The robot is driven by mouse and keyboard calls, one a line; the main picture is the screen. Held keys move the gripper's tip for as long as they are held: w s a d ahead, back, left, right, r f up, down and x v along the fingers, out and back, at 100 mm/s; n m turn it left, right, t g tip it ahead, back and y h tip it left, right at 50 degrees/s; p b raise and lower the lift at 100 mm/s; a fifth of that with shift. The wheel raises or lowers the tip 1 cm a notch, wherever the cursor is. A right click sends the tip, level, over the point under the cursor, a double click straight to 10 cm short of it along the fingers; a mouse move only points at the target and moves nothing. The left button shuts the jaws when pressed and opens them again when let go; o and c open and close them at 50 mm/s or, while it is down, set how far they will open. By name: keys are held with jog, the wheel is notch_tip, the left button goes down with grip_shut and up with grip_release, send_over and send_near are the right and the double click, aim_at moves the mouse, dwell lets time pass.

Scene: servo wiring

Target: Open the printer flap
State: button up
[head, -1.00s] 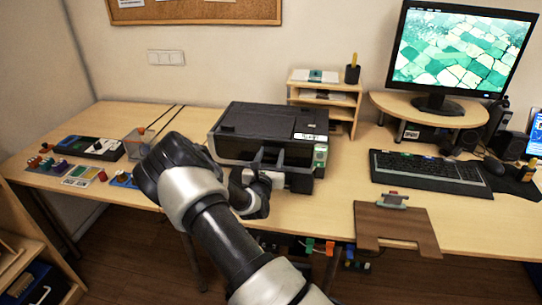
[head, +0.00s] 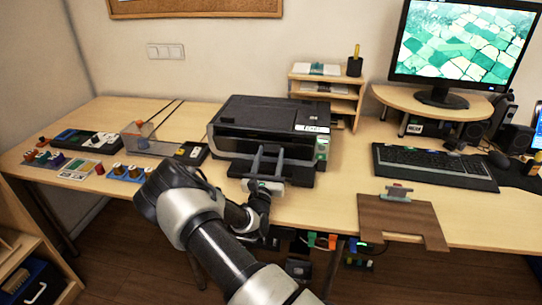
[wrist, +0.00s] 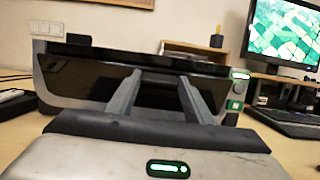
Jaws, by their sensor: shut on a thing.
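The black printer (head: 268,112) stands on the desk, with a glossy dark front and a small lit panel at its right. In the wrist view, the printer (wrist: 75,78) fills the middle, and its dark front flap (wrist: 158,94) shows between my fingers. My gripper (head: 270,149) is at the printer's front, its two grey fingers pointing at the dark front. In the wrist view, my gripper (wrist: 161,76) has its fingers apart, one on each side of a part of the flap. It is shut on the flap; the exact contact is hard to see. The flap looks upright.
A keyboard (head: 434,165) and a brown board (head: 401,220) are further right. Bare desk lies between printer and keyboard.

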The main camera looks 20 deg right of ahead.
jog(key=shift+s+a+f, duration=0.2)
jog(key=shift+s+f, duration=0.1)
jog(key=shift+f, duration=0.3)
jog(key=shift+s+a+f, duration=0.15)
jog(key=shift+s+f, duration=0.1)
jog(key=shift+f, duration=0.35)
jog(key=o, duration=1.5)
jog(key=shift+w+f, duration=0.1)
jog(key=shift+r+p, duration=0.2)
jog(key=shift+p, duration=0.1)
jog(key=s+a, duration=0.2)
jog(key=s, duration=0.1)
jog(key=s+a+p, duration=0.1)
jog(key=s+a, duration=0.2)
jog(key=s, duration=0.1)
jog(key=s+a+p, duration=0.1)
jog(key=s+a, duration=0.1)
jog(key=s, duration=0.2)
jog(key=shift+a+f, duration=0.15)
jog(key=shift+f, duration=0.1)
jog(key=shift+c, duration=0.5)
